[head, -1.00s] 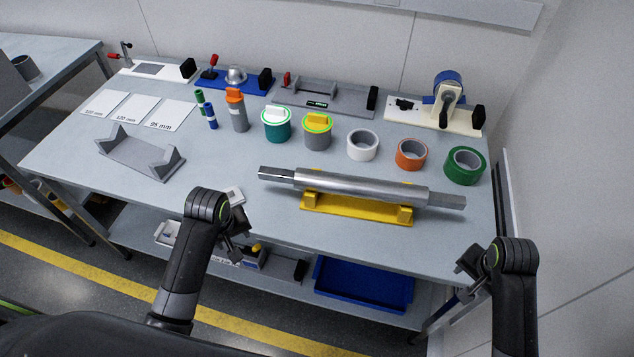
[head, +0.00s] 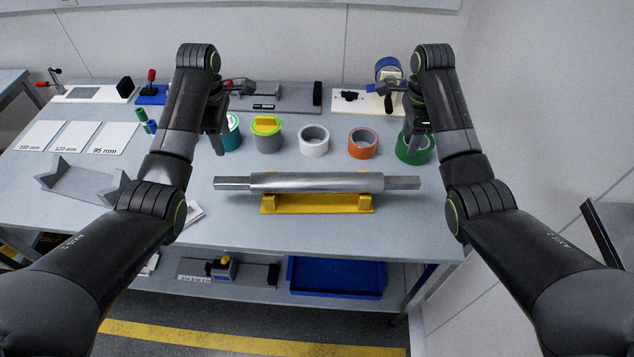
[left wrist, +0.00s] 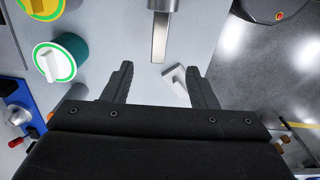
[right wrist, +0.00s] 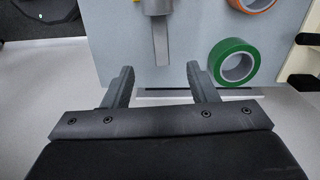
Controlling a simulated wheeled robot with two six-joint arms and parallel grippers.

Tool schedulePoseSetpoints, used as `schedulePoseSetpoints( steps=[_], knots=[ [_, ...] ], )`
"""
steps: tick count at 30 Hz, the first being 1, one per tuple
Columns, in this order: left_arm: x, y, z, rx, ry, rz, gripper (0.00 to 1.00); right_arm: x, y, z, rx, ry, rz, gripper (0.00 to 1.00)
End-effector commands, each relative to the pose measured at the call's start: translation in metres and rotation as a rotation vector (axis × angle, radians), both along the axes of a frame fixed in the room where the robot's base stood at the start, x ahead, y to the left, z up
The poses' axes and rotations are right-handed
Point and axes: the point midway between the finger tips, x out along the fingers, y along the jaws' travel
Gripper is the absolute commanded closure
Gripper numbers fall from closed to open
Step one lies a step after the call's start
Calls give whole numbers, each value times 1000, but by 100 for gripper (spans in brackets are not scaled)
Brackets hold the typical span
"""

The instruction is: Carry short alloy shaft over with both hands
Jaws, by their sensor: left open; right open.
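The short alloy shaft (head: 317,183) lies level across the yellow cradle (head: 317,204) at the front middle of the bench, its square ends sticking out on both sides. My left gripper (head: 214,150) is open and empty, raised above the bench near the shaft's left end. In the left wrist view that square end (left wrist: 159,38) shows ahead, between the lines of the open fingers (left wrist: 158,85). My right gripper (head: 414,140) is open and empty, raised near the right end. In the right wrist view that end (right wrist: 161,45) shows ahead of the open fingers (right wrist: 160,85). A grey cradle (head: 80,182) stands empty at left.
Behind the shaft stand a grey-and-yellow canister (head: 267,137), a white roll (head: 314,142), an orange roll (head: 363,144) and a green roll (head: 415,152). Labelled cards (head: 75,137) lie at back left. A wall (head: 560,130) stands close on the right.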

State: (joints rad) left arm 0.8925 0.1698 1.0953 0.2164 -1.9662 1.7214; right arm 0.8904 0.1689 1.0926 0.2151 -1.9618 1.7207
Motion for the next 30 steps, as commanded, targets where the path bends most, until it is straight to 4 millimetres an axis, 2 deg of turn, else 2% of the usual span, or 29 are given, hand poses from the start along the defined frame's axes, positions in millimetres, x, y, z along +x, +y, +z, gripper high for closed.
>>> schedulePoseSetpoints(
  steps=[7, 11, 30],
  knots=[
    [0, 0, -3, 0, 0, -1, 47, 0, 0, -3, 0, 0, 2, 47],
    [-1, 0, -16, 0, 3, -1, 47, -1, 0, -16, 1, 3, 1, 47],
    [-1, 0, -135, 1, 2, -2, 47, -1, 0, -135, -1, 3, 2, 47]
  ],
)
